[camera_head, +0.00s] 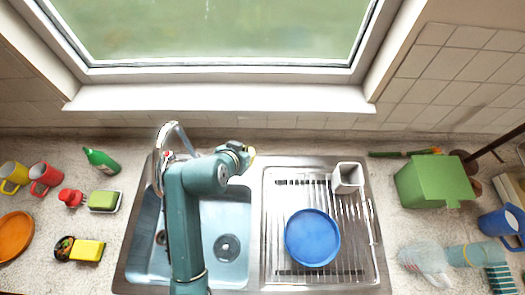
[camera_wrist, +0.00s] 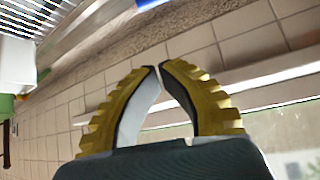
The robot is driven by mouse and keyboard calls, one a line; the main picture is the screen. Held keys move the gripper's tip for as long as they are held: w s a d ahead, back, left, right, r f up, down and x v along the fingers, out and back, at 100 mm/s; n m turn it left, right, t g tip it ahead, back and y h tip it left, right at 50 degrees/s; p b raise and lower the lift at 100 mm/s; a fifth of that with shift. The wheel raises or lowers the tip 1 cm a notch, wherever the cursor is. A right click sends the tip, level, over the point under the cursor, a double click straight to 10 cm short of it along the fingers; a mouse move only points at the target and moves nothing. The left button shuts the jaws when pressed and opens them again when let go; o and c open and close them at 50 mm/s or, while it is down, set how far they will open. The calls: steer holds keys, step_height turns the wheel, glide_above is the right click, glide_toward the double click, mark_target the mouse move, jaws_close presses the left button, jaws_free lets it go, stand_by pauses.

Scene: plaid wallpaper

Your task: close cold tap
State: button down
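The metal faucet (camera_head: 162,140) rises at the back of the sink, on the left side of my arm in the head view. A small red mark shows at its base, partly behind my arm. I cannot make out the cold tap; my arm covers part of the faucet base. My gripper (camera_head: 250,153) is behind the sink, right of the faucet and apart from it, pointing right. In the wrist view its yellow-backed fingers (camera_wrist: 158,68) curve together, their tips almost meeting with nothing between them. No tap shows in the wrist view.
The sink basin (camera_head: 236,220) is empty. A drainer (camera_head: 354,270) on the right holds a blue plate (camera_head: 312,238) and a white cup (camera_head: 347,177). A green bottle (camera_head: 101,161) stands left of the faucet. The tiled wall and window sill (camera_head: 220,98) are close behind my gripper.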

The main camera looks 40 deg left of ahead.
steer(key=shift+a+f, duration=0.15)
steer(key=shift+a, duration=0.15)
step_height(320, 180, down, 8)
steer(key=w, duration=0.2)
steer(key=shift+w+a, duration=0.2)
steer(key=shift+a, duration=0.15)
steer(key=shift+r+p, duration=0.2)
steer(key=shift+p, duration=0.1)
steer(key=shift+s+d+m, duration=0.1)
steer(key=shift+s+m, duration=0.1)
steer(key=shift+m, duration=0.1)
